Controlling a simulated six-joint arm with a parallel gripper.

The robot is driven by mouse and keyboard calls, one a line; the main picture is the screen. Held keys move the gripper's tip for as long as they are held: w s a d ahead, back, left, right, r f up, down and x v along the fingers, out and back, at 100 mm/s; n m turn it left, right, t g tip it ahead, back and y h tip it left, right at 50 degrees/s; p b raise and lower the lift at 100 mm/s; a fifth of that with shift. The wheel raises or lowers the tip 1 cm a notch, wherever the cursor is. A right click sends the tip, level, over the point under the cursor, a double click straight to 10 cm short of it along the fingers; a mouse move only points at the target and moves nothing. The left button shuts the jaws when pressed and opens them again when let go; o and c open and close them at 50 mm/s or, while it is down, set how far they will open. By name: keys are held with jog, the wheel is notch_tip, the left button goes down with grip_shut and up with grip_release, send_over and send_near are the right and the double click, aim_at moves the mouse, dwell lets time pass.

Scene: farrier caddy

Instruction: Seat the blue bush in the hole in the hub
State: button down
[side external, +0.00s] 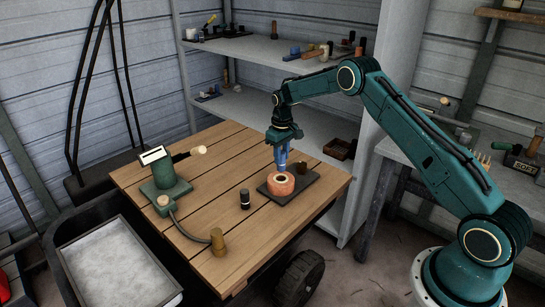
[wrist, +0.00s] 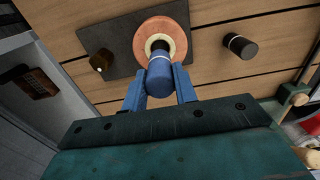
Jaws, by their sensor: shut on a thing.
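My gripper (wrist: 160,90) is shut on the blue bush (wrist: 160,67), with one blue finger on each side of it. The hub (wrist: 173,32) is an orange-red ring with a pale-rimmed dark hole, on a dark plate (wrist: 108,62). In the wrist view the bush covers the near part of the hole. In the side view my gripper (side external: 282,158) is above the far side of the hub (side external: 281,184), and the hole still shows. The bush's lower end is hard to make out there, so I cannot tell whether it touches the hub.
A dark cylinder with a pale band (side external: 245,198) stands left of the plate. A brown knob (side external: 301,167) is at the plate's far edge. A green device with a gauge (side external: 163,178) and a hose stands on the left of the wooden table (side external: 215,160). Shelves (side external: 255,48) stand behind.

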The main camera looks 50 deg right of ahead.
aim_at(281, 167)
jog(key=shift+f, duration=0.45)
jog(key=shift+f, duration=0.35)
jog(key=shift+f, duration=2.05)
dwell(2.1)
jog(key=c, duration=1)
grip_release()
jog(key=shift+r, duration=0.1)
notch_tip(281, 167, up, 14)
jog(key=shift+f, duration=0.2)
